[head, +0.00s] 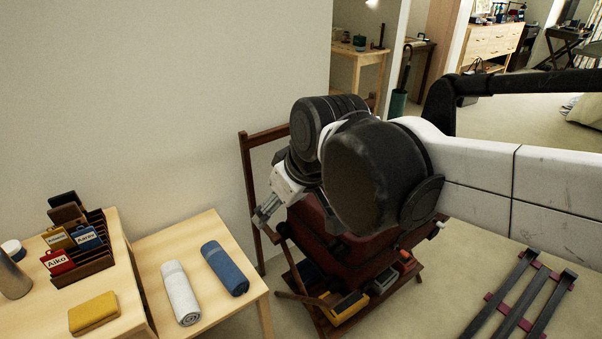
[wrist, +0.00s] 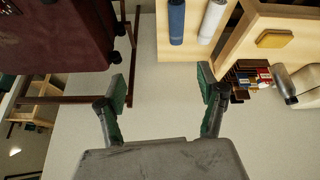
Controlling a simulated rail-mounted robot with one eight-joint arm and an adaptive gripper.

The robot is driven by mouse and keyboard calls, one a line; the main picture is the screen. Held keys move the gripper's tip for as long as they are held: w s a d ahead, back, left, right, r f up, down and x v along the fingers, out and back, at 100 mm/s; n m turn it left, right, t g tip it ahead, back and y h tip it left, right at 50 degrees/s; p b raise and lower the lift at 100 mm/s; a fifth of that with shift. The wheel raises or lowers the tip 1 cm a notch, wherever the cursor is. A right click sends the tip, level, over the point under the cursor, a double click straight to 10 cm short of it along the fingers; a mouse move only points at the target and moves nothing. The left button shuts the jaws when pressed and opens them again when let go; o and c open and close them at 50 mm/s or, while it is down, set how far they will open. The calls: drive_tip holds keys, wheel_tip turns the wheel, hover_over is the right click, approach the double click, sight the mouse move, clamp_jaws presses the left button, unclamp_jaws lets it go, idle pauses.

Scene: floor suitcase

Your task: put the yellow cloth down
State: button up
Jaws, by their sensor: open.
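A yellow, flat, folded-looking piece (head: 93,313) lies on the light wooden surface at the lower left; it also shows in the wrist view (wrist: 274,39). Another yellow piece (head: 349,303) lies low on the wooden stand, under the dark red suitcase (head: 345,245). I cannot tell for sure which is the cloth. My gripper (head: 263,214) is in the air beside the suitcase, near the stand's upright. In the wrist view its green-padded fingers (wrist: 163,87) are wide apart with nothing between them. My arm hides part of the suitcase.
A white roll (head: 180,293) and a blue roll (head: 225,268) lie on the lower table. A dark rack (head: 95,255) with name-tagged pieces and a metal bottle (head: 12,277) stand at the left. A slatted rack (head: 523,300) lies at the right. Floor shows between table and stand.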

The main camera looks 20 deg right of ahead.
drive_tip(key=s+d+f+m+t+h, duration=0.1)
drive_tip(key=s+d+m, duration=0.4)
drive_tip(key=d, duration=0.5)
drive_tip(key=s+f+h, duration=0.1)
drive_tip(key=s, duration=0.1)
drive_tip(key=shift+s+f+m+t, duration=0.2)
drive_tip(key=shift+s+m+t, duration=0.1)
drive_tip(key=shift+s+t, duration=0.1)
drive_tip(key=shift+o, duration=0.6)
